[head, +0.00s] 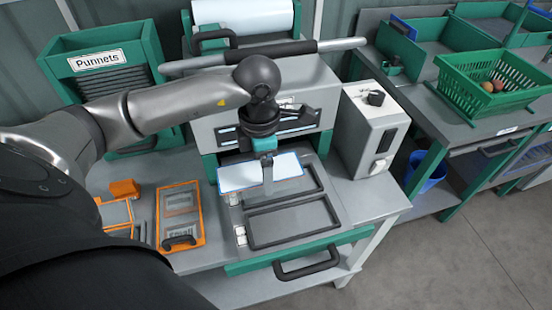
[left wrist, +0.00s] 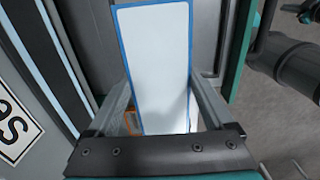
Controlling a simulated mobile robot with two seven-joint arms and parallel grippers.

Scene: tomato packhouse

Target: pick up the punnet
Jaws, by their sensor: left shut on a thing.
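The punnet (head: 240,175) shows as a white, flat, blue-edged rectangle. My left gripper (head: 266,162) reaches down over its middle and is shut on it, hiding part of it. The punnet is over the back of the machine's open drawer with the dark frames (head: 292,222); I cannot tell whether it touches the drawer. In the left wrist view the punnet (left wrist: 155,60) is a long white panel with a blue border between the fingers of my left gripper (left wrist: 162,100). My right gripper is not in view.
A green "Punnets" bin (head: 97,62) stands at the back left. Orange-framed plates (head: 181,212) lie left of the drawer. A grey control box (head: 368,130) stands right of it. A green crate (head: 490,85) with some reddish round items is on the right table.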

